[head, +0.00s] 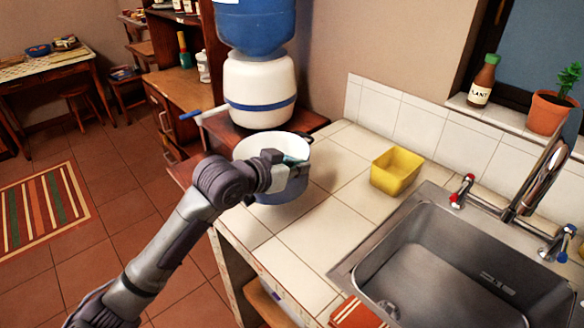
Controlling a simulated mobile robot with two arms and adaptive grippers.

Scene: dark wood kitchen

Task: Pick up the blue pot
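The blue pot (283,191) stands upright at the left end of the tiled counter, with a pale inside and a blue-grey outside. A dark handle shows at its far right rim. My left arm reaches in from the bottom left, and my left gripper (297,169) is over the pot's mouth at the right side of the rim. The gripper hides part of the rim and the inside. I cannot tell whether its fingers touch the pot or are closed. My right gripper is not in view.
A yellow container (396,171) stands on the counter right of the pot. A metal sink (455,270) with a faucet (520,200) is at the right. A water dispenser (259,90) stands behind the pot. The counter tiles (335,225) between pot and sink are clear.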

